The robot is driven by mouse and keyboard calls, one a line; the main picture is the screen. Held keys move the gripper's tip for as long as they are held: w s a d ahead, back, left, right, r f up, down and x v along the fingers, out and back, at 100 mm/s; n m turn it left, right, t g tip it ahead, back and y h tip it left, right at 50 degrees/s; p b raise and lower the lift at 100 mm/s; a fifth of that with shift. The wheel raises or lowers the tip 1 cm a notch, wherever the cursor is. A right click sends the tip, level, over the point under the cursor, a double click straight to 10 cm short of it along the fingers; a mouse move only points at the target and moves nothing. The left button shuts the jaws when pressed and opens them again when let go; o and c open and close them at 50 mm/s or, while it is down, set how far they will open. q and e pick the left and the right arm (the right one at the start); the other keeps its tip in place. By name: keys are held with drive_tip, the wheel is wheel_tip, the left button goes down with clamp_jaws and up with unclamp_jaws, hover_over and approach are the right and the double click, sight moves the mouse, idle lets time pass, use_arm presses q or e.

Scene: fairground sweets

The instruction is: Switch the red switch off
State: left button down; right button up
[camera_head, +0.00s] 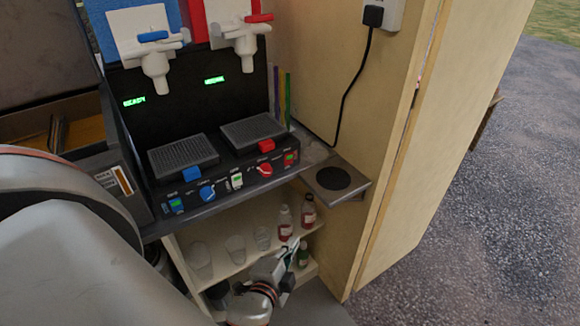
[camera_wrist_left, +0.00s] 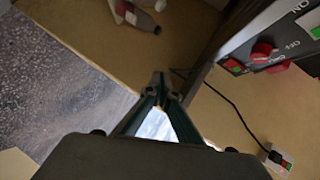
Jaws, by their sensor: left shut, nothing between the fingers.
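The drink machine's front panel (camera_head: 222,190) holds a red switch (camera_head: 290,158) at its right end, with a small green light showing on it. The red switch also shows at the upper right of the left wrist view (camera_wrist_left: 235,66), beside a round red knob (camera_wrist_left: 262,48). My left gripper (camera_head: 291,247) is below the panel, in front of the shelves, and apart from the switch. In the left wrist view its fingers (camera_wrist_left: 160,84) meet at the tips with nothing between them. My right gripper is in neither view.
Bottles with red contents (camera_head: 285,223) and clear cups (camera_head: 235,248) stand on the shelf (camera_head: 222,267) under the machine. A small side ledge with a black disc (camera_head: 333,178) juts out at the right. A black cable (camera_head: 349,92) hangs on the wall.

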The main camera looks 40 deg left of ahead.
use_arm(q)
wheel_tip(320, 180, up, 12)
drive_tip(key=w+a+m+t+y, duration=0.2)
drive_tip(key=t+y, duration=0.1)
drive_tip(key=y, duration=0.1)
drive_tip(key=shift+w+a+m, duration=0.25)
drive_tip(key=shift+w+m, duration=0.1)
drive_tip(key=shift+m, duration=0.05)
drive_tip(key=shift+w, duration=0.15)
drive_tip(key=p, duration=0.3)
approach(293, 156)
drive_tip(key=w+d, duration=0.1)
drive_tip(key=w, duration=0.3)
drive_tip(key=shift+w+a+r+p, duration=0.1)
drive_tip(key=shift+w+a+p, duration=0.2)
drive_tip(key=shift+a, duration=0.5)
drive_tip(key=shift+w+a+r+p, duration=0.1)
drive_tip(key=shift+w+a, duration=0.25)
drive_tip(key=shift+a, duration=0.5)
